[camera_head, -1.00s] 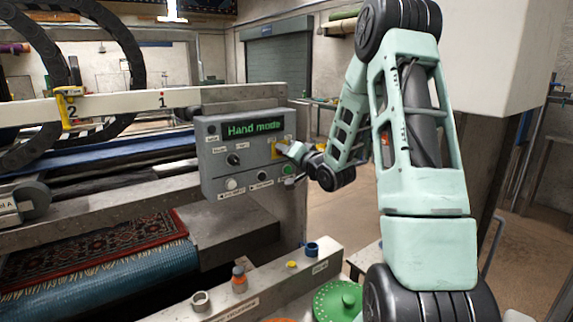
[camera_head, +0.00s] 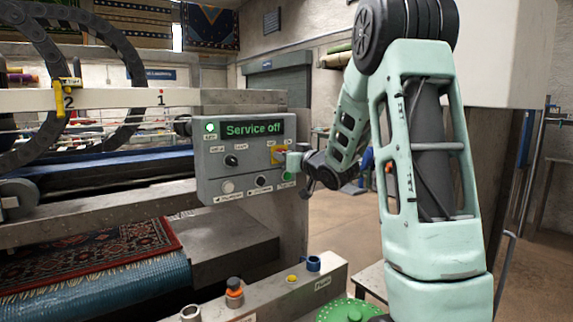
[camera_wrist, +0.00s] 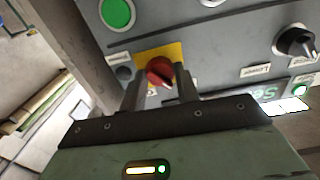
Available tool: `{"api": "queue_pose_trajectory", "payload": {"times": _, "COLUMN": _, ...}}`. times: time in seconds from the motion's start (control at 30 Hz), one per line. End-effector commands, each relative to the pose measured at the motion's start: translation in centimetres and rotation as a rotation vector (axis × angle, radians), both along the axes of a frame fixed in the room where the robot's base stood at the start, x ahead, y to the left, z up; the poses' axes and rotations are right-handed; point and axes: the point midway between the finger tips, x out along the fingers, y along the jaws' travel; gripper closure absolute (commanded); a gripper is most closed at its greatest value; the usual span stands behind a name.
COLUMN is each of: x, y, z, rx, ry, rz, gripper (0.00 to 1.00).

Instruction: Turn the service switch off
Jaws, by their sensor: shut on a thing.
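The service switch is a red rotary knob (camera_wrist: 160,71) on a yellow plate (camera_wrist: 176,50) in the wrist view. In the head view the yellow plate (camera_head: 279,155) shows at the right side of the grey control panel (camera_head: 214,170), and my gripper mostly hides the knob. My gripper (camera_wrist: 160,80) is shut on the red knob, one finger on each side. It also shows at the panel in the head view (camera_head: 290,158). The panel display (camera_head: 254,129) reads "Service off" in green. A lamp (camera_head: 210,128) at the panel's top left glows green.
A green button (camera_wrist: 117,13) and a black selector knob (camera_wrist: 297,42) sit near the switch. Open floor lies to the right.

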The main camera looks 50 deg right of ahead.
Motion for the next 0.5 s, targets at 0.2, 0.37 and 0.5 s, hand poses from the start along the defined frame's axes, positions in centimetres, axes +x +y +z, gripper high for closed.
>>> {"api": "queue_pose_trajectory", "payload": {"times": 0.2, "x": -0.04, "y": -0.03, "z": -0.18, "rx": -0.036, "ry": 0.012, "rz": -0.001, "gripper": 0.92}}
{"api": "queue_pose_trajectory", "payload": {"times": 0.37, "x": -0.04, "y": -0.03, "z": -0.12, "rx": -0.043, "ry": 0.013, "rz": -0.001, "gripper": 0.92}}
{"api": "queue_pose_trajectory", "payload": {"times": 0.5, "x": -0.04, "y": -0.03, "z": -0.11, "rx": -0.043, "ry": 0.013, "rz": -0.001, "gripper": 0.92}}
